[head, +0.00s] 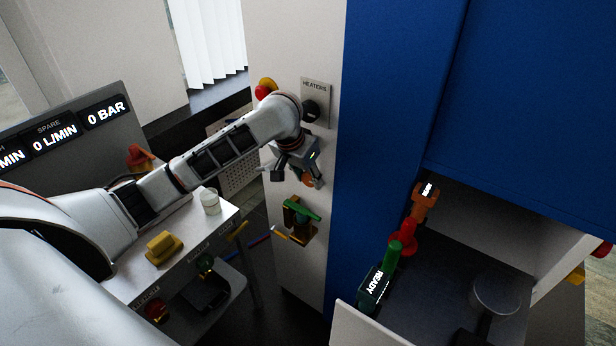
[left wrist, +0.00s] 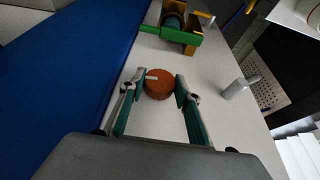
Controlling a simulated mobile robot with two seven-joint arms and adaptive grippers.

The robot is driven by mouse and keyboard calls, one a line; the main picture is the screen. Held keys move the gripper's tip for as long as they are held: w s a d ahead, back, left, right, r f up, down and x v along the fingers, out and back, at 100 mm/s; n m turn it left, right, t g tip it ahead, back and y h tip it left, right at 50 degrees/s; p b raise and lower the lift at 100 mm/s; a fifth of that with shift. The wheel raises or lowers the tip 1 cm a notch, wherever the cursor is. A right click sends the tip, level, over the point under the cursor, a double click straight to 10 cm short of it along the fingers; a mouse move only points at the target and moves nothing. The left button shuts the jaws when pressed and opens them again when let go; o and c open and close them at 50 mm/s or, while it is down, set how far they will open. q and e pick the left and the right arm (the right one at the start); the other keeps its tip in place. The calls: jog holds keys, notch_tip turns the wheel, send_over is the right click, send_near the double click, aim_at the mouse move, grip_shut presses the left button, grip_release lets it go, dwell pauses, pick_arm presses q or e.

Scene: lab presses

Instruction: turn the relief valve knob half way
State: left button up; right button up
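An orange-brown round knob (left wrist: 159,85) with a pale mark on its face sits on the light panel in the left wrist view. In the head view only a bit of the orange knob (head: 309,181) shows behind my gripper. My left gripper (left wrist: 160,80) has its two fingers apart, one on each side of the knob, with a small gap visible on both sides. In the head view the left gripper (head: 297,180) is at the panel, just above a green-handled valve. No label on the knob is readable. My right gripper is in neither view.
The green lever handle (head: 301,209) with its yellow bracket is close below the knob. A dark HEATERS knob (head: 312,110) and a red button (head: 263,91) are above. A blue cabinet wall (head: 385,150) stands right of the panel. A pale peg (left wrist: 238,90) sticks out nearby.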

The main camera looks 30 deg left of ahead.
pick_arm(q)
jog(key=shift+y, duration=0.3)
jog(key=shift+d+m+t+y, duration=0.25)
jog(key=shift+m+t+y, duration=0.05)
jog(key=shift+y, duration=0.8)
jog(key=shift+m+t+y, duration=0.3)
jog(key=shift+m+y, duration=0.1)
jog(key=shift+y, duration=1.4)
jog(key=o, duration=1.1)
jog(key=shift+f, duration=0.1)
jog(key=shift+d, duration=0.1)
